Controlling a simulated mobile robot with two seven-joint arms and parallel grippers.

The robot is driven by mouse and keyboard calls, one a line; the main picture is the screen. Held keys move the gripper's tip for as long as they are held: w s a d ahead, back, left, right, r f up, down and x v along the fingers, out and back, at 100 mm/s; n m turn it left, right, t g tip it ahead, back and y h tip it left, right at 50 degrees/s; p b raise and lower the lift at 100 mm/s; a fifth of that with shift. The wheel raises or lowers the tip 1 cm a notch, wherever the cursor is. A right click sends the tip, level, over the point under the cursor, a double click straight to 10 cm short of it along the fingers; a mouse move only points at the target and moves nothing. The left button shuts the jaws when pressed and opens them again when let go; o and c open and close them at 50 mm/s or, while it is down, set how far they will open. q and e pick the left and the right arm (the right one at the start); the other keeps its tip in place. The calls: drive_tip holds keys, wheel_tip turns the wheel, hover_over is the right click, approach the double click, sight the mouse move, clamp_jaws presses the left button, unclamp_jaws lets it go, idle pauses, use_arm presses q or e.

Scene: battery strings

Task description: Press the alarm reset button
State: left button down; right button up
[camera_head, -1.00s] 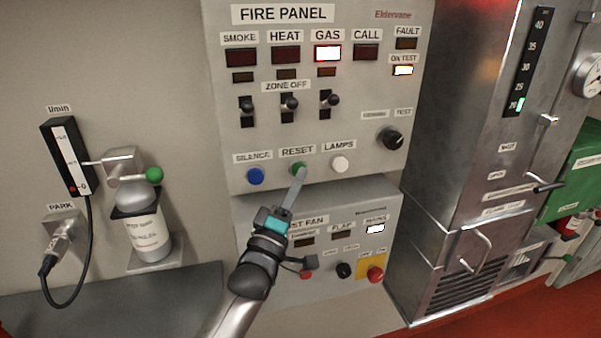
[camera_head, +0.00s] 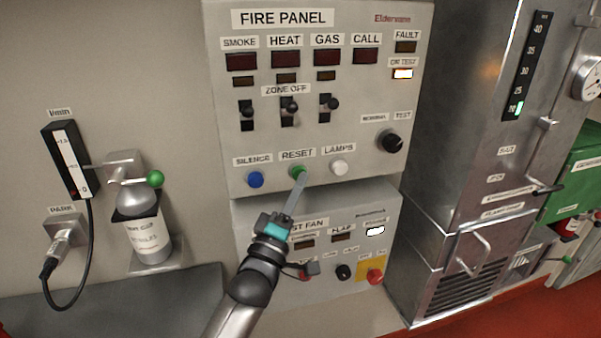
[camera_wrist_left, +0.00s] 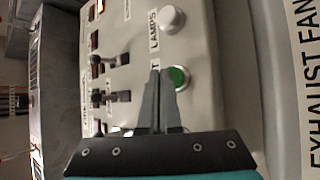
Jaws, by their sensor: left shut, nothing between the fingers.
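The green RESET button (camera_head: 298,172) sits on the lower part of the fire panel (camera_head: 225,130), between the blue SILENCE button (camera_head: 256,180) and the white LAMPS button (camera_head: 339,167). My left gripper (camera_head: 301,179) is shut and empty, with its fingertips at the lower edge of the green button in the head view. In the left wrist view the green button (camera_wrist_left: 179,77) shows right beside the shut fingertips (camera_wrist_left: 160,75). Whether they touch it cannot be told. The GAS lamp (camera_head: 326,55) is dark; the ON TEST lamp (camera_head: 402,74) is lit. My right gripper is not in view.
Below is the exhaust fan panel (camera_head: 392,215) with a red button (camera_head: 375,276) on a yellow plate. A bottle (camera_head: 150,240) and flow meter (camera_head: 68,158) are on the wall at left. A metal cabinet (camera_head: 460,150) stands at right.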

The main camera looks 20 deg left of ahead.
use_arm(q)
drive_tip(key=shift+s+d, duration=0.3)
drive_tip(key=shift+s, duration=0.1)
drive_tip(key=s+d+p, duration=0.1)
drive_tip(key=s, duration=0.1)
drive_tip(key=s+d+p, duration=0.1)
drive_tip(key=s, duration=0.1)
drive_tip(key=shift+d+p, duration=0.3)
drive_tip(key=shift+d, duration=0.1)
idle(0.6)
